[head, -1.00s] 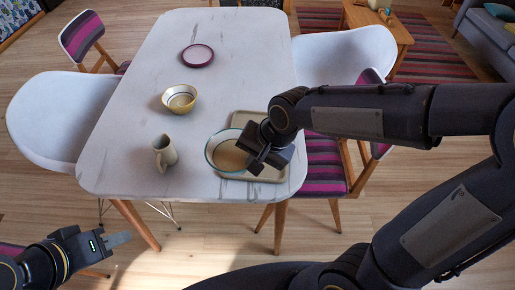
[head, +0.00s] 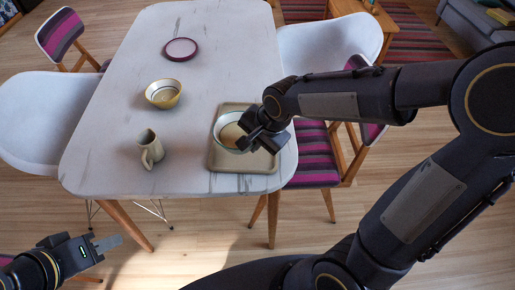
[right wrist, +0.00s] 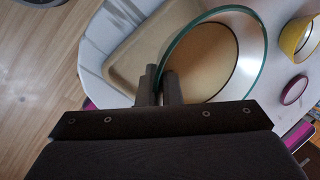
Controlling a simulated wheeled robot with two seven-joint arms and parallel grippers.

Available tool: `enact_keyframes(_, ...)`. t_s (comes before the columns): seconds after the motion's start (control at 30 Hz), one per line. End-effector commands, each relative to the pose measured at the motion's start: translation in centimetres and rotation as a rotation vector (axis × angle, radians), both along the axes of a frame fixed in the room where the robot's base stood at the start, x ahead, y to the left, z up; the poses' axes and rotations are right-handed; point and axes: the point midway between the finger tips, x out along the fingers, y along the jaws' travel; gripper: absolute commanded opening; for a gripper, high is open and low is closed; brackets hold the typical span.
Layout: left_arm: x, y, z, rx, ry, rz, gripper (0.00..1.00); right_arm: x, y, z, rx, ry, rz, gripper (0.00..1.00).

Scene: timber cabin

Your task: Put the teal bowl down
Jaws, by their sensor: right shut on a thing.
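The teal bowl (head: 220,124) has a pale wall and a teal rim, and its inside looks tan. My right gripper (head: 256,139) is shut on its rim at the right-hand side. In the right wrist view both fingers (right wrist: 163,88) pinch the teal rim (right wrist: 262,35). In the head view the bowl is within the outline of the beige tray (head: 243,166); I cannot tell whether it touches the tray floor. My left gripper (head: 107,243) is low at the left, off the table and away from the bowl; its finger opening cannot be made out.
The tray lies at the right front of the white marble-like table (head: 110,175). A cream jug (head: 149,150), a yellow bowl (head: 163,94) and a purple plate (head: 180,49) stand to its left and behind. Chairs surround the table.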

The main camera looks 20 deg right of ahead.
Motion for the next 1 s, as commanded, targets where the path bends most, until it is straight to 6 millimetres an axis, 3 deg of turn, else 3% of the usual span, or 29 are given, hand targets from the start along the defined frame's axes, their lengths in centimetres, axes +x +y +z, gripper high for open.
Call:
enact_keyframes(0.03,0.0,0.0,-0.2,0.0,0.0,0.0,0.33,0.6,-0.5,-1.1,0.0,0.004,-0.006,0.0)
enact_keyframes(0.2,0.0,0.0,-0.3,0.0,0.0,0.0,0.33,1.9,-1.4,-2.8,0.0,-0.001,-0.002,0.0)
enact_keyframes(0.37,0.0,0.0,-0.4,0.0,0.0,0.0,0.33,2.5,-1.8,-3.7,0.001,-0.001,0.0,0.0)
enact_keyframes(0.6,0.0,0.0,-0.8,0.0,0.0,0.0,0.33,2.9,-2.0,-6.8,0.001,-0.001,-0.001,0.0)
enact_keyframes(1.0,0.0,0.0,-1.1,0.0,0.0,0.0,0.33,2.9,-2.0,-7.4,0.001,-0.003,0.001,0.0)
